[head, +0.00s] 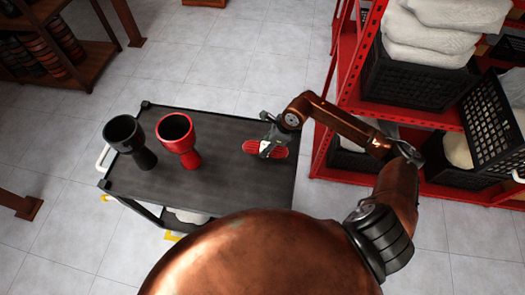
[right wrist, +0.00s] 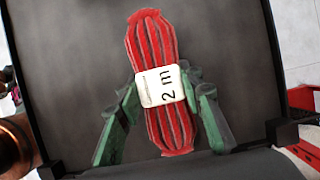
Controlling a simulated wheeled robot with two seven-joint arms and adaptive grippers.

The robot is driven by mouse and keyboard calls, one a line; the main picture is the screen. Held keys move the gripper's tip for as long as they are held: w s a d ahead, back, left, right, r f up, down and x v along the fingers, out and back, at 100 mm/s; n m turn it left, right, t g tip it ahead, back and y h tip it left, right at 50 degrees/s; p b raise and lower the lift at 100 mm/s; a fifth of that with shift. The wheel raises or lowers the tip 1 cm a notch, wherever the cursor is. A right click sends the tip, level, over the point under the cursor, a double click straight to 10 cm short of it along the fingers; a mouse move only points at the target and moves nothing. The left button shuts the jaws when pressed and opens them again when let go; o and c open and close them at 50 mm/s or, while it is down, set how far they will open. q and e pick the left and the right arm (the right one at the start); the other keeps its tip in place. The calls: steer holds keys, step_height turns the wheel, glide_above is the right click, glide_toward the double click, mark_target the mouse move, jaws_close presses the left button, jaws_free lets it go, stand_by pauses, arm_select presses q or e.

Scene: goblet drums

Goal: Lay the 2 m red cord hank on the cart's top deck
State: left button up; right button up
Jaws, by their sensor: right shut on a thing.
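The red cord hank (head: 281,153) has a white band marked "2 m". My right gripper (head: 267,147) is shut on it over the right part of the cart's dark top deck (head: 230,190). In the right wrist view, the hank (right wrist: 152,40) lies lengthwise between the green fingers of the right gripper (right wrist: 160,88), which press the sides of its band. The grey deck (right wrist: 75,60) fills the background there. I cannot tell whether the hank touches the deck or hangs just above it. My left gripper is not in view.
A red rack (head: 345,75) with black crates (head: 425,85) and white sacks is to the right. The deck's front middle is clear.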

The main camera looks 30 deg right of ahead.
steer(key=shift+w+a+f, duration=0.3)
steer(key=shift+f, duration=0.15)
steer(key=shift+w+a+f+p, duration=0.15)
steer(key=shift+f+p, duration=0.25)
steer(key=shift+f, duration=1.4)
steer(key=o, duration=1.2)
steer(key=shift+c, duration=0.2)
steer(key=v, duration=1.2)
steer(key=shift+b, duration=0.4)
